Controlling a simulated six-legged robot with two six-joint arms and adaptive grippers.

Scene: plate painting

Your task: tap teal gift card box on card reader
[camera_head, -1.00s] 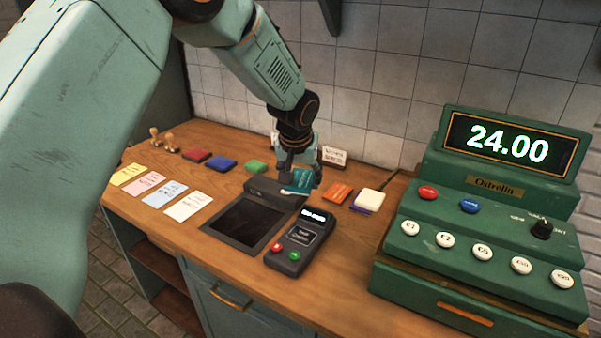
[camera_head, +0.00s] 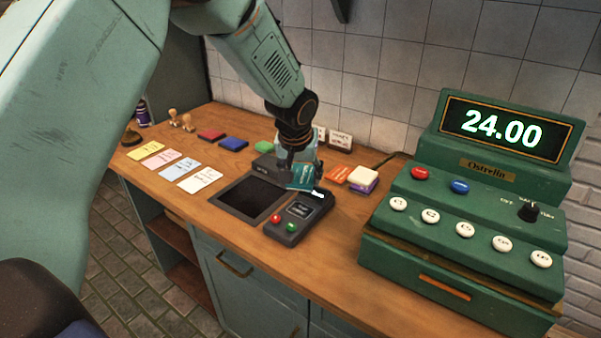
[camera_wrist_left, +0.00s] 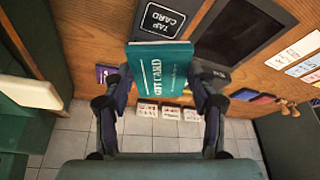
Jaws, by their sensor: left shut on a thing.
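My left gripper (camera_head: 300,168) comes down from above and is shut on the teal gift card box (camera_head: 304,178). In the left wrist view the box (camera_wrist_left: 160,68) sits between the fingers with its GIFT CARD face showing. The card reader (camera_head: 291,226) is a dark handheld terminal with a lit screen, a red button and a green button. The box is at the far end of the reader, by its screen; I cannot tell whether they touch. In the left wrist view the reader's TAP CARD pad (camera_wrist_left: 160,20) shows just beyond the box. My right gripper is not in view.
A dark tray (camera_head: 250,199) lies left of the reader. A green cash register (camera_head: 450,245) reading 24.00 stands at right. An orange box (camera_head: 338,174) and a white-and-purple block (camera_head: 362,178) lie behind. Paper slips (camera_head: 199,180) and colored pads (camera_head: 233,144) lie at left.

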